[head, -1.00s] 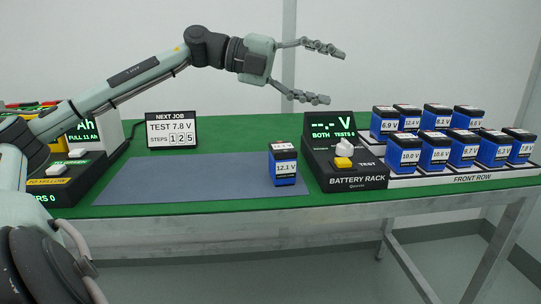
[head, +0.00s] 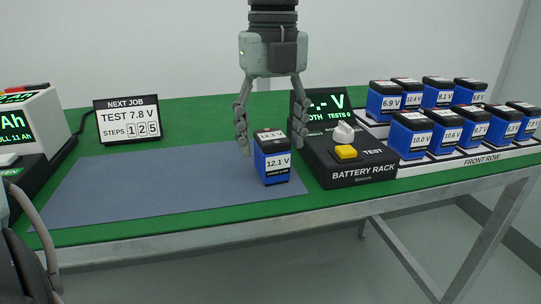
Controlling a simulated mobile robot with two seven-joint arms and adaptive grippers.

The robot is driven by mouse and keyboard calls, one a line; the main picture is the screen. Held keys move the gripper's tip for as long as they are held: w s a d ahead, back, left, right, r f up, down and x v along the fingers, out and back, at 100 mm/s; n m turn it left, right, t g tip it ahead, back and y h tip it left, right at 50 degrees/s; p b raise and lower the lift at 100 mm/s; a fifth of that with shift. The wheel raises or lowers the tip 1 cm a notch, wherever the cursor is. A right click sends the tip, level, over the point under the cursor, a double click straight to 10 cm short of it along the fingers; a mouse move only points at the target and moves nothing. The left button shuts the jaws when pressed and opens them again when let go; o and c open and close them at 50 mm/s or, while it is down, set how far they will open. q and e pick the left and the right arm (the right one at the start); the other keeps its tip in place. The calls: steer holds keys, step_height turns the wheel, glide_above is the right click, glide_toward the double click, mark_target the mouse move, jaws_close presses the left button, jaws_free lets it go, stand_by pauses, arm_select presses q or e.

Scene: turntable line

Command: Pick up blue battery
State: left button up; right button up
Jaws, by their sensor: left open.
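A blue battery (head: 273,162) with a black top and a "12.1 V" label stands upright on the right part of the grey-blue mat (head: 150,190). My left gripper (head: 271,143) points down with its fingers open, one on each side of the battery's upper part. I cannot tell whether the fingers touch it. More blue batteries stand in the rack at the right, such as the "10.0 V" one (head: 410,138) at the front row's left end.
The battery rack tester (head: 347,170), with a yellow button and a white knob, stands close to the right of the battery. A "NEXT JOB" sign (head: 127,121) reads "TEST 7.8 V" at the back left. The mat's left and middle are clear.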

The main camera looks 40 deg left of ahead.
mark_target(272, 157)
arm_select(q)
step_height(272, 157, down, 4)
steer(key=shift+w+a+f, duration=0.1)
steer(key=shift+a, duration=0.05)
steer(key=shift+c, duration=0.6)
jaws_close()
